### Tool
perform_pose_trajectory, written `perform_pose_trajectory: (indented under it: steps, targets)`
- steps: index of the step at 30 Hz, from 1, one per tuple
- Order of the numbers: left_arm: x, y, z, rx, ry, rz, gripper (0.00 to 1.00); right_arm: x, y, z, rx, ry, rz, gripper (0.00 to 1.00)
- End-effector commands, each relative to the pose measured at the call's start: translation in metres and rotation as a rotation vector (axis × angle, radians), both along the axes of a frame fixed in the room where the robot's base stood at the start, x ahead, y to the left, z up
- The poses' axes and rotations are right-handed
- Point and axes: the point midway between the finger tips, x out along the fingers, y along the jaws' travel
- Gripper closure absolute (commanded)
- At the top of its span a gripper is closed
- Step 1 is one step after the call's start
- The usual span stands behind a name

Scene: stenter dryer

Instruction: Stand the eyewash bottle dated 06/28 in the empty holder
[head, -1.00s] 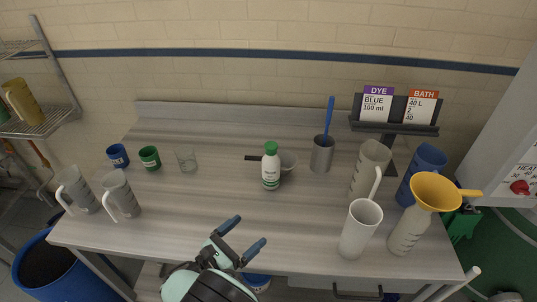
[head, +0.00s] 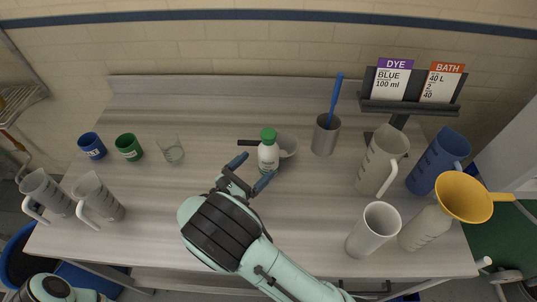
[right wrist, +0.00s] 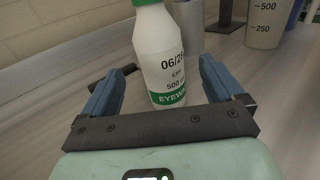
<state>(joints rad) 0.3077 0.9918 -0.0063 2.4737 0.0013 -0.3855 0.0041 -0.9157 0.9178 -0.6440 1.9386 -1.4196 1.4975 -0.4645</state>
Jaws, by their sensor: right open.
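The white eyewash bottle (head: 268,156) with a green cap stands upright on the table. In the right wrist view the bottle (right wrist: 162,55) shows a date starting "06/2"; its last digit is hard to read at the bottle's edge. My right gripper (head: 251,171) is open, just in front of the bottle. In the right wrist view my gripper's blue fingers (right wrist: 158,88) lie to either side of the bottle's lower part, not closed on it. I cannot make out an empty bottle holder. My left gripper is not in view.
A metal beaker (head: 325,137) with a blue rod stands nearby. Jugs and a yellow funnel (head: 463,197) crowd the right; small cups and two jugs stand left. The table's middle left is clear.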

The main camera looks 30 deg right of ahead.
Motion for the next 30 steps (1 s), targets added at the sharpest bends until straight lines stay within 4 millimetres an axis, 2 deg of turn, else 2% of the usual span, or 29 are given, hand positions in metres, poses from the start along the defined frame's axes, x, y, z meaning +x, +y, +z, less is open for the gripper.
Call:
perform_pose_trajectory:
  steps: [3,11,18,26,29,30]
  targets:
    - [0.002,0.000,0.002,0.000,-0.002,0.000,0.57,0.005,-0.014,0.001,-0.001,0.000,-0.001,0.06]
    - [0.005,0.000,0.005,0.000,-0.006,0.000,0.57,0.010,-0.030,-0.001,-0.001,0.001,-0.003,0.06]
    - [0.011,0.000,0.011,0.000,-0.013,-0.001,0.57,0.021,-0.063,-0.004,-0.002,-0.002,-0.004,0.06]
    - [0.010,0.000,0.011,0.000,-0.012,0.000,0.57,0.022,-0.067,-0.005,0.000,0.000,0.000,0.06]
    - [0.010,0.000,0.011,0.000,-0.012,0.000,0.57,0.022,-0.067,-0.005,0.000,0.000,0.000,0.35]
    - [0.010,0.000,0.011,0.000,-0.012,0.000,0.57,0.022,-0.067,-0.005,0.000,0.000,0.000,0.48]
